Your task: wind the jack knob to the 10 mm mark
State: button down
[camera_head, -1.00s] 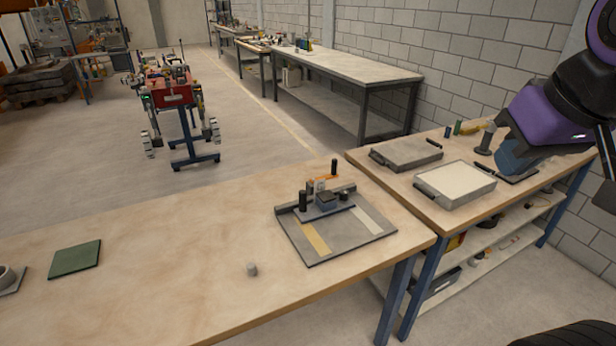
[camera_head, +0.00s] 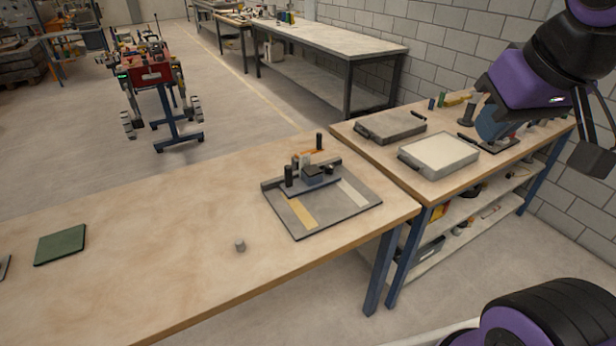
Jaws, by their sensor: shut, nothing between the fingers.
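I cannot single out the jack knob, and no 10 mm mark is readable. A grey board fixture (camera_head: 325,222) lies on the near table, with a tan strip, a pale strip and several dark upright knobs or posts at its back. A shallow tray with a pale bed (camera_head: 438,153) sits on the right table.
A small grey cylinder (camera_head: 240,245) and a green mat (camera_head: 61,244) lie on the near table (camera_head: 140,285), whose middle is mostly clear. A grey tray (camera_head: 390,127) stands behind the pale one. Bottles and tools line the right table's back. Floor shows beyond the near table's front edge.

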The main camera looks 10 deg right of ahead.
aim_at(329, 168)
jog(key=i+l+u, duration=0.2)
jog(key=i+l, duration=0.5)
jog(key=i, duration=0.2)
